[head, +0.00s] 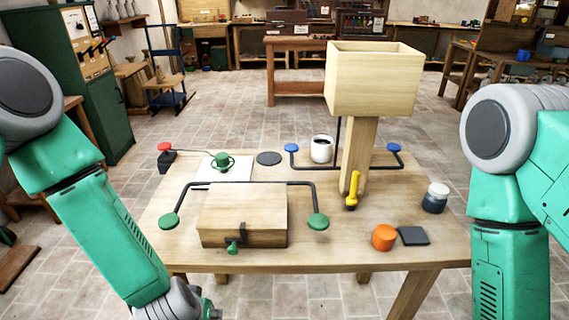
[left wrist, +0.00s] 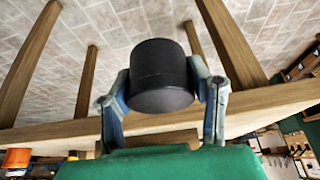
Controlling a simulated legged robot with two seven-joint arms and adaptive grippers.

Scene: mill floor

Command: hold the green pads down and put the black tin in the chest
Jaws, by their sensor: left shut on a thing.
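My left gripper (left wrist: 163,90) is shut on the black tin (left wrist: 162,62), one finger on each side, with the table's edge behind it in the left wrist view. In the head view the tin is hidden and only part of the left hand shows at the bottom edge. The wooden chest (head: 243,213) stands on the table with its lid down and a dark latch with a green knob (head: 232,247) on its front. The left green pad (head: 168,221) and right green pad (head: 318,222) flank it on a black bar. My right gripper is out of view.
A tall wooden hopper (head: 370,85) on a post with a yellow lever (head: 353,187) stands behind right. Blue pads (head: 291,148) flank the post.

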